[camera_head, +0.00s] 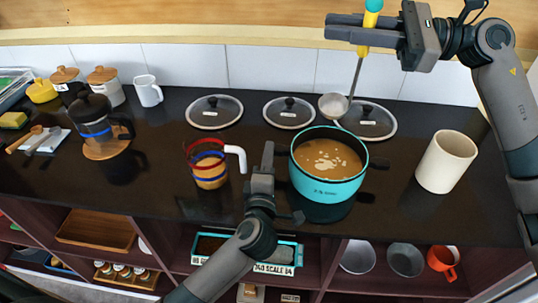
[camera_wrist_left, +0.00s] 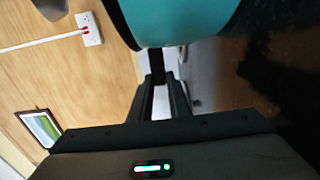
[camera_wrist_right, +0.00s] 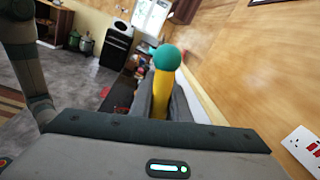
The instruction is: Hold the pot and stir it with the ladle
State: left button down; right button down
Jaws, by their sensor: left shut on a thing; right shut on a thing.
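The teal pot (camera_head: 327,187) stands on the dark counter with brown, frothy contents. It also shows at the top of the left wrist view (camera_wrist_left: 185,20). My left gripper (camera_head: 266,160) is at the pot's left side, shut on its dark handle, which the fingers mostly hide. My right gripper (camera_head: 365,32) is shut on the yellow handle of the ladle (camera_head: 355,78), above and behind the pot. The ladle hangs slightly tilted, its bowl (camera_head: 333,106) outside the pot, beyond the far rim. In the right wrist view the ladle's handle (camera_wrist_right: 160,98) and teal knob are between the fingers.
Several glass lids (camera_head: 290,111) lie behind the pot. A cream canister (camera_head: 446,162) stands to its right, and a striped cup with a white handle (camera_head: 208,165) to its left. A French press (camera_head: 97,122) is further left. Open shelves are below the counter.

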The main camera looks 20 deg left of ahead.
dwell(0.9)
jog(key=w+f+m, duration=0.1)
jog(key=w, duration=0.1)
jog(key=w+d+f+m, duration=0.1)
jog(key=m, duration=0.1)
jog(key=shift+w+d+f, duration=0.15)
jog(key=shift+w, duration=0.2)
jog(key=shift+f, duration=7.2)
jog(key=shift+d, duration=0.1)
